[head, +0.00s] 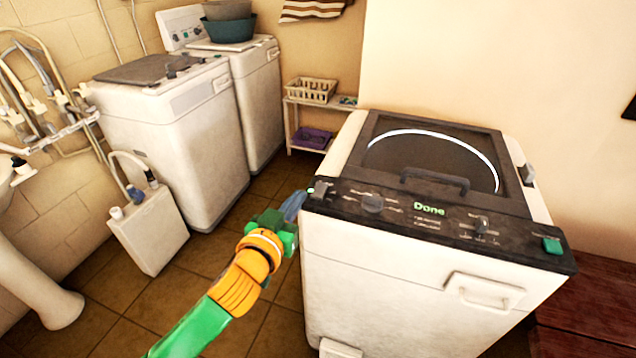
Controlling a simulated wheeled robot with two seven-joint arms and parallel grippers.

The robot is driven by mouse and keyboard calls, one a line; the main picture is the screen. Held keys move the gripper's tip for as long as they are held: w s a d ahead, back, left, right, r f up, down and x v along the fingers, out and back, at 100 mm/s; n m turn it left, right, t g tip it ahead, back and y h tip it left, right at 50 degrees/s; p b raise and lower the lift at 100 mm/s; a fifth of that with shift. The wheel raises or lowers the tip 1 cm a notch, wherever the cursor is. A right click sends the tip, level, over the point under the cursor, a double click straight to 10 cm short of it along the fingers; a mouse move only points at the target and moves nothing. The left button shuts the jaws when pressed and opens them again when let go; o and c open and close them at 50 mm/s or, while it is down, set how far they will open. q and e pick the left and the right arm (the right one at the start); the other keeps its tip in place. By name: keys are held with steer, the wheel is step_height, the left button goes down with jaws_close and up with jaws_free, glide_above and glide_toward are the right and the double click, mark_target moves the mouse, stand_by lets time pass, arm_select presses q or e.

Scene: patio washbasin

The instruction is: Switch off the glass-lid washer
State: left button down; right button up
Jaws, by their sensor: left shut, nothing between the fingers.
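The glass-lid washer (400,270) stands at the front right, white with a dark top. Its glass lid (425,150) is closed, with a handle at the front. The black control panel (450,235) shows "Done" in green letters. A grey switch (322,189) with a small green light beside it sits at the panel's left end. My right gripper is out of view.
Two other white washers (175,150) stand at the back left, one with basins on top. A small shelf (290,125) holds a white basket (311,90). A white container (150,235) is on the floor.

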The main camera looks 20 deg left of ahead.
arm_select(q)
steer(key=p, duration=0.1)
glide_above(316, 193)
steer(key=s, duration=0.2)
steer(key=shift+w+f, duration=0.2)
steer(key=shift+f, duration=0.4)
steer(key=f, duration=0.1)
steer(key=w+f, duration=0.1)
steer(key=f, duration=0.1)
steer(key=shift+w+f, duration=0.25)
steer(key=shift+f, duration=0.45)
